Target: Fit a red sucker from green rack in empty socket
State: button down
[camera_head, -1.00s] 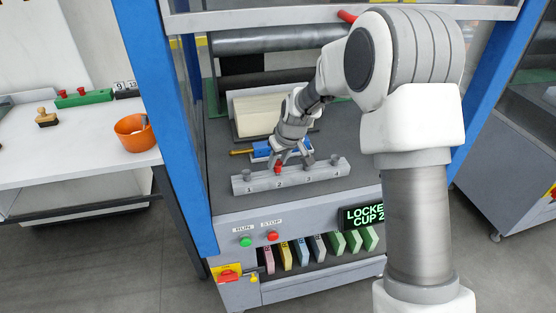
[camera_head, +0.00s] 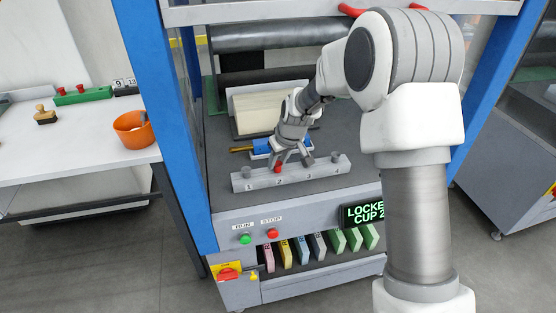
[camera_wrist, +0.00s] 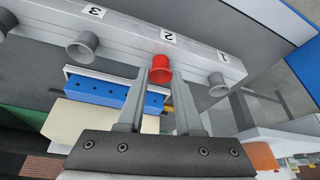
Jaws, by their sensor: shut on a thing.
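My gripper (camera_head: 279,162) is over the middle of a grey bar (camera_head: 296,176) and shut on a red sucker (camera_head: 278,168). In the wrist view, my two fingers (camera_wrist: 160,76) stand on either side of the red sucker (camera_wrist: 162,67). The sucker is against the bar at the place marked 2; whether it is fully seated I cannot tell. Grey suckers sit at place 1 (camera_wrist: 217,85) and place 3 (camera_wrist: 83,44). The green rack (camera_head: 82,96) is on the white table at left, with red suckers on it.
A display (camera_head: 365,215), partly hidden by my arm, reads "LOCKE… CUP 2". A blue block (camera_head: 268,146) lies behind the bar. Blue posts flank the machine. RUN (camera_head: 245,239) and STOP (camera_head: 272,232) buttons are on its front. An orange bowl (camera_head: 134,132) stands on the table.

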jog(key=shift+f, duration=0.15)
jog(key=shift+c, duration=2.4)
grip_release()
jog(key=p+v, duration=0.2)
jog(key=v, duration=1.5)
jog(key=s+d+r+m+t+h+p, duration=0.1)
jog(key=s+d+r+m+p, duration=0.1)
jog(key=s+d+r, duration=0.35)
jog(key=s+d+r+m+h+p, duration=0.1)
jog(key=s+d+r, duration=0.1)
jog(key=s+r, duration=0.5)
jog(key=s+d+m+p, duration=0.1)
jog(key=s+d, duration=0.1)
jog(key=s, duration=0.5)
jog(key=s+d+m+p, duration=0.1)
jog(key=s+d+m, duration=0.1)
jog(key=s, duration=0.6)
jog(key=shift+d+r+t+h+p, duration=0.3)
jog(key=shift+d+r+t+p, duration=0.1)
jog(key=shift+d, duration=0.2)
jog(key=shift+s, duration=0.1)
